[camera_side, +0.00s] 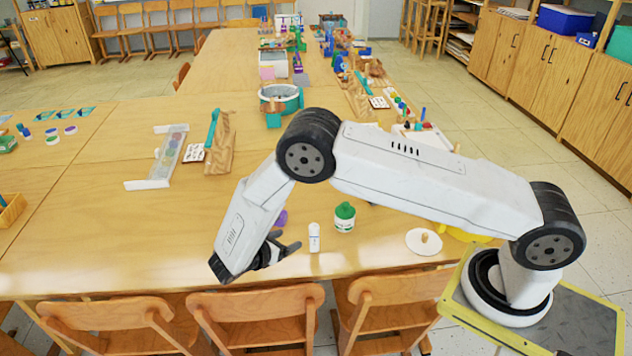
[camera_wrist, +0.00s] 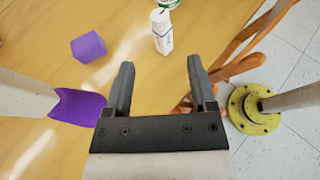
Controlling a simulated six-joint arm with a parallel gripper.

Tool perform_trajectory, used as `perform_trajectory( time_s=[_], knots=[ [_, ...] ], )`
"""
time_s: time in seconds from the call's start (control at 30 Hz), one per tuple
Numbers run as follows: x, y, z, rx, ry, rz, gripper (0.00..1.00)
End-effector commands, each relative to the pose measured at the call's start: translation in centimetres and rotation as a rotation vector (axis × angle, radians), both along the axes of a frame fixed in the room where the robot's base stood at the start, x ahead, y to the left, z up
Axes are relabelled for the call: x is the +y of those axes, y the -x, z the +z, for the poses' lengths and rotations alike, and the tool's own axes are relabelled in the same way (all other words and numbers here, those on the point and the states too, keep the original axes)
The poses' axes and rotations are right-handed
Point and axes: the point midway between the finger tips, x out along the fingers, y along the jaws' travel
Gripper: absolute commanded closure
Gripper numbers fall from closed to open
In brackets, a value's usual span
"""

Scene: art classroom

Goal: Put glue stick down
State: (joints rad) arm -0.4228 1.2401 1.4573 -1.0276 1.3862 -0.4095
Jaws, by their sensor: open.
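The glue stick (camera_side: 314,237) is a small white cylinder standing upright on the wooden table near its front edge. In the wrist view the glue stick (camera_wrist: 161,32) stands upright, ahead of the gap between my fingertips and apart from them. My gripper (camera_side: 286,243) is low over the table's front edge, to the left of the glue stick. In the wrist view my gripper (camera_wrist: 160,66) has its two dark fingers spread with nothing between them.
A purple block (camera_wrist: 88,46) lies left of the glue stick. A white jar with a green lid (camera_side: 344,216) stands to its right, then a white disc with a knob (camera_side: 423,242). Wooden chairs (camera_side: 255,316) line the front edge. The table's left middle (camera_side: 90,225) is clear.

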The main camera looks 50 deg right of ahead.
Motion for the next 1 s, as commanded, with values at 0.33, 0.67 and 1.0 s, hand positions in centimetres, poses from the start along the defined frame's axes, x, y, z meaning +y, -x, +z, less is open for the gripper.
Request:
perform_trajectory(
  time_s=[0.33,0.67,1.0],
  knots=[
    [-0.2,0.2,0.3,-0.007,-0.021,-0.017,0.27],
    [-1.6,2.1,3.1,-0.094,-0.215,-0.185,0.27],
    [-2.5,6.0,7.1,-0.287,-0.508,-0.473,0.27]
  ],
)
